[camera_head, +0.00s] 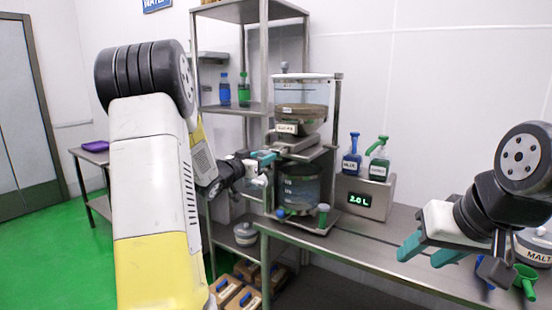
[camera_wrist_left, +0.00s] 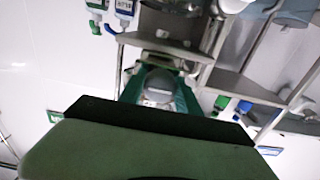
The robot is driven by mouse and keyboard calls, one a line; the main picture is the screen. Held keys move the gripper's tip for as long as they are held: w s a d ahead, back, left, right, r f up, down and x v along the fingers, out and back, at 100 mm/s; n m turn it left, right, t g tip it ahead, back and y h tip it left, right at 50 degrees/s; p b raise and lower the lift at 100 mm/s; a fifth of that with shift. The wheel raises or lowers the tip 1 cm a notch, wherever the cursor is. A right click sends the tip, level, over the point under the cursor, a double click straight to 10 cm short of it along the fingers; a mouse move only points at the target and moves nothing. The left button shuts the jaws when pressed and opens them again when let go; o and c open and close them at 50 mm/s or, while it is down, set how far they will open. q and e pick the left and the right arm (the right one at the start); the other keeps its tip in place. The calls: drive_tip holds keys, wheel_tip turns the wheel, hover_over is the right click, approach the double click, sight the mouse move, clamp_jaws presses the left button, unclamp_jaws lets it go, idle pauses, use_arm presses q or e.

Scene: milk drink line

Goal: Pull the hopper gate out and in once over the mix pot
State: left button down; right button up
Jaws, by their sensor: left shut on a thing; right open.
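The clear hopper (camera_head: 303,92), part filled with brown powder, hangs in a metal frame. Its grey gate (camera_head: 296,143) is under the labelled outlet. The clear mix pot (camera_head: 298,187) stands below the gate on a metal stand. My left gripper (camera_head: 265,168) is at the left side of the gate, its teal fingers shut on the gate's handle. In the left wrist view, a grey rounded part (camera_wrist_left: 158,88) sits between the green fingers. How far the gate is out cannot be told. My right gripper (camera_head: 426,254) is open and empty over the bench's right part.
A box with a 2.0 L display (camera_head: 364,200) carries blue and green pump bottles right of the pot. A malt container (camera_head: 534,248) and green scoop (camera_head: 525,280) are at the far right. Metal shelves (camera_head: 232,108) stand behind. The middle bench (camera_head: 385,238) is clear.

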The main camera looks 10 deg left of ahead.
sight(276, 152)
use_arm(q)
drive_tip(key=x, duration=0.7)
drive_tip(key=shift+w, duration=0.1)
drive_tip(key=c, duration=1.2)
unclamp_jaws()
drive_tip(key=o, duration=0.3)
drive_tip(key=shift+w+d, duration=0.1)
drive_tip(key=shift+w, duration=0.05)
drive_tip(key=shift+v, duration=3.95)
